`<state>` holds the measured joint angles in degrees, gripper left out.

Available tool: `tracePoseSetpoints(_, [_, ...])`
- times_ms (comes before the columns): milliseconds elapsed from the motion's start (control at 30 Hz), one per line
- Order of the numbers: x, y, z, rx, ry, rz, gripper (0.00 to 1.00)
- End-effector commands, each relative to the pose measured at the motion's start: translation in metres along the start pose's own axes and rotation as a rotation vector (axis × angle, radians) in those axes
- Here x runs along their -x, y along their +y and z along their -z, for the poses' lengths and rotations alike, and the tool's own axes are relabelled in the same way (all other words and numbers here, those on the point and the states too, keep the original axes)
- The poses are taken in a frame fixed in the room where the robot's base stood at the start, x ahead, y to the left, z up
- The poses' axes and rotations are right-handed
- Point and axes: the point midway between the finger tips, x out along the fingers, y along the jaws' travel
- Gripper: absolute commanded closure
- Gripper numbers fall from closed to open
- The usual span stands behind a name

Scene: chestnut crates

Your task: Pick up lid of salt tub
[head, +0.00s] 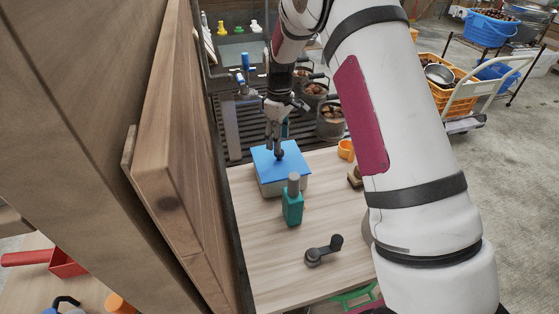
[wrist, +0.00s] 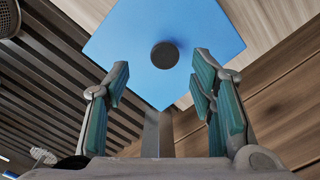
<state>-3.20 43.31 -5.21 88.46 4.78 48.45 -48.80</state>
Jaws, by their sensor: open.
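The salt tub's blue lid (head: 268,160) lies on the pale tub (head: 285,186) on the wooden table. In the wrist view the lid (wrist: 210,40) is a flat blue square with a round dark knob (wrist: 165,55) in its middle. My gripper (head: 277,150) is above the lid, pointing down, close to the knob. In the wrist view my gripper (wrist: 162,80) has its two fingers apart on either side, with the knob between and beyond them. Nothing is held. In the head view the fingers partly hide the knob.
A teal bottle-like object (head: 292,207) with a grey top stands just in front of the tub. A dark crank handle (head: 324,250) lies nearer on the table (head: 265,270). An orange cup (head: 346,150) is at right. Metal pots (head: 330,122) stand behind.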

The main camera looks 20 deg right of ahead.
Motion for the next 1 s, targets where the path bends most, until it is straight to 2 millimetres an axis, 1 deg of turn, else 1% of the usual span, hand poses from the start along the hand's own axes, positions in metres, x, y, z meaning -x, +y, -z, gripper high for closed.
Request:
tracePoseSetpoints(167, [-0.012,-0.003,-0.002,0.001,-0.003,0.002,0.5])
tracePoseSetpoints(300, [-0.033,-0.008,-0.004,0.0,-0.003,0.002,0.5])
tracePoseSetpoints(433, [-0.048,-0.006,-0.003,0.0,-0.002,0.0,0.5])
tracePoseSetpoints(533, [-0.054,-0.006,-0.002,0.0,-0.001,0.0,0.5])
tracePoseSetpoints(733, [-0.055,-0.006,-0.002,0.0,0.0,0.0,0.5])
tracePoseSetpoints(767, [-0.055,-0.006,-0.002,0.0,0.0,0.0,0.52])
tracePoseSetpoints(800, [-0.055,-0.006,-0.002,0.0,0.0,0.0,0.61])
tracePoseSetpoints(867, [-0.054,-0.006,-0.002,0.0,0.0,0.0,0.75])
tracePoseSetpoints(900, [-0.054,-0.006,-0.002,0.0,0.0,0.0,0.84])
tracePoseSetpoints(967, [-0.054,-0.006,-0.002,0.0,0.0,0.0,0.97])
tracePoseSetpoints(1000, [-0.054,-0.006,-0.002,0.0,0.0,0.0,1.0])
